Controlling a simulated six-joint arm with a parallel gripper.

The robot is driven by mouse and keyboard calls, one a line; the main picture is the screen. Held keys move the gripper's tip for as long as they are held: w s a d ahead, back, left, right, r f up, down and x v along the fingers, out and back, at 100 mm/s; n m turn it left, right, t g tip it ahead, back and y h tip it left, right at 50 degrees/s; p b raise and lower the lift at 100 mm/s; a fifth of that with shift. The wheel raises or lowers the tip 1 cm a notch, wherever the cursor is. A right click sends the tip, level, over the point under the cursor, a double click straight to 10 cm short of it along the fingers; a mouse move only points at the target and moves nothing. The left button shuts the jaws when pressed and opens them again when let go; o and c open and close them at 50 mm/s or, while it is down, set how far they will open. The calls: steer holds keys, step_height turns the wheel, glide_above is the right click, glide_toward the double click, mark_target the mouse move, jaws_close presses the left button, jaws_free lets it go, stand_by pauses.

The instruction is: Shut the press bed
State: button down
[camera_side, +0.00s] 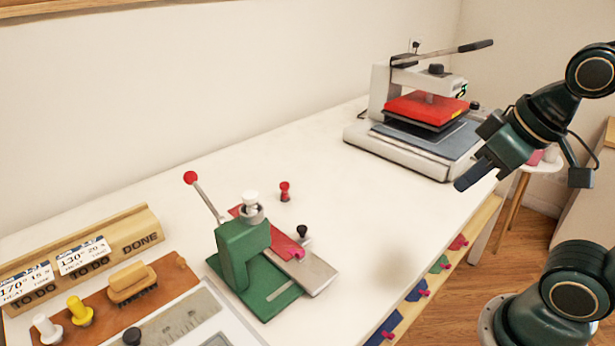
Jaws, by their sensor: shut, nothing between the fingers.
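The heat press (380,88) stands at the back right of the table. It has a white frame, a raised red upper plate (426,108) and a long lever with a black grip. Its bed (452,143), a flat grey-blue plate on the white base, sticks out from under the red plate towards the lower right, with much of its top uncovered. A small dark knob shows beside the red plate. My gripper (466,182) is shut and empty, pointing down and left. It appears in front of the base's near right corner; I cannot tell how far apart they are.
A green hand press (244,252) with a red-knobbed lever stands at the front middle. A red peg (285,191) stands behind it. A wooden card rack (90,257) and a brown tool board (178,270) with a brush lie front left.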

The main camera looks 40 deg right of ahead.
steer(key=w+d+f+n+g+y, duration=0.1)
steer(key=w+f+y, duration=0.2)
steer(key=w, duration=0.9)
steer(key=w+d+f+n+g+y, duration=0.1)
steer(key=w+d+f+y, duration=0.1)
steer(key=w+f, duration=0.5)
steer(key=shift+w+d+n+y, duration=0.15)
steer(key=shift+w+n+y, duration=0.25)
steer(key=shift+w, duration=2.45)
steer(key=shift+f, duration=0.1)
steer(key=x, duration=1)
steer(key=shift+s+a, duration=0.15)
steer(key=shift+a, duration=0.1)
steer(key=shift+s+a+f, duration=0.15)
steer(key=shift+s+a, duration=0.05)
steer(key=shift+a, duration=0.8)
steer(key=shift+s+a+f, duration=0.15)
steer(key=shift+a, duration=0.55)
